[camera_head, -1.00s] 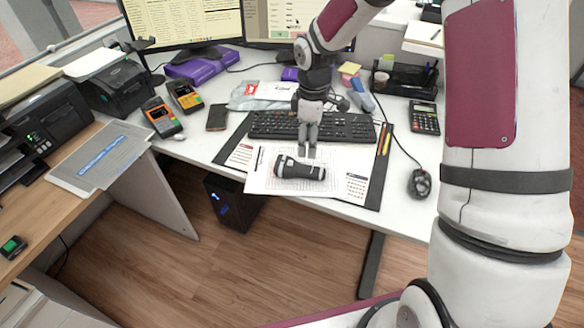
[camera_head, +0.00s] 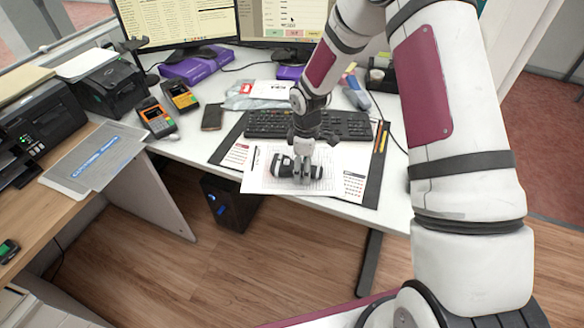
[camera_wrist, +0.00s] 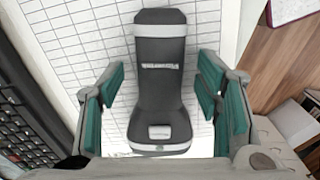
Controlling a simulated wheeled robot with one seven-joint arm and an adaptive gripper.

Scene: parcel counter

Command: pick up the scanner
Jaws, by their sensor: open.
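The scanner (camera_head: 284,168) is black with light grey bands and lies on a printed paper sheet on the desk. In the wrist view the scanner (camera_wrist: 160,75) runs lengthwise between the finger pads of my gripper (camera_wrist: 160,100), with a gap on each side. My gripper (camera_head: 303,175) is open and low over the scanner in the head view, hiding part of it. No contact with the scanner shows.
The paper sheet (camera_head: 262,184) lies on a dark desk mat (camera_head: 371,190). A keyboard (camera_head: 262,124) stands just behind. A phone (camera_head: 212,117) and card terminals (camera_head: 156,118) are to the left. The desk's front edge is close by.

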